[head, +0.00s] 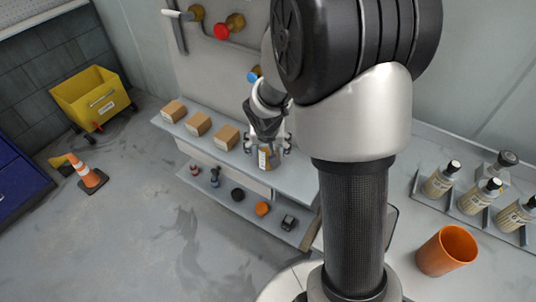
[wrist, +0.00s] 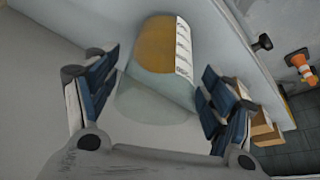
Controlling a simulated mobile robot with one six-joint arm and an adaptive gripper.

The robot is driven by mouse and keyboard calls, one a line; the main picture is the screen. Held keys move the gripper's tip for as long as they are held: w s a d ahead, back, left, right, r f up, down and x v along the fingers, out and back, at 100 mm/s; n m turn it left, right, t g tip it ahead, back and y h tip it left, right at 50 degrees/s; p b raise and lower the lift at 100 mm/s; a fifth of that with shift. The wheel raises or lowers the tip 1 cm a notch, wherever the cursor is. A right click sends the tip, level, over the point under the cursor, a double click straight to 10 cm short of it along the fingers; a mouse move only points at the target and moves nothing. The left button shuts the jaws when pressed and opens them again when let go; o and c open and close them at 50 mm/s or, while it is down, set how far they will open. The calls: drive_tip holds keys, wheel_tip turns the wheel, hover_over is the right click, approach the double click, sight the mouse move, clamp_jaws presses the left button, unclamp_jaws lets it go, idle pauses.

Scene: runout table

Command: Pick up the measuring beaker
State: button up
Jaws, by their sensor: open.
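The measuring beaker (wrist: 157,92) is a clear cylinder with amber liquid and a white scale strip along its side. In the head view the beaker (head: 265,159) stands on the upper grey shelf (head: 296,178), near the shelf's right part. My gripper (head: 267,149) is open, with its fingers on either side of the beaker. In the wrist view the blue-padded fingers of my gripper (wrist: 157,97) show gaps to the beaker on both sides. The upper part of the beaker is partly hidden by my gripper in the head view.
Several cardboard boxes (head: 198,124) stand in a row left of the beaker on the same shelf. A lower shelf (head: 223,192) holds small items. Valves (head: 221,31) are on the wall behind. An orange cup (head: 446,250) and bottles (head: 441,181) stand on the right-hand counter.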

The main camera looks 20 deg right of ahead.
drive_tip(key=b+x, duration=0.1)
drive_tip(key=x, duration=0.2)
drive_tip(key=shift+d+f, duration=0.1)
drive_tip(key=shift+f, duration=0.1)
drive_tip(key=shift+s+r, duration=0.1)
drive_tip(key=c, duration=1.2)
drive_tip(key=shift+o, duration=0.2)
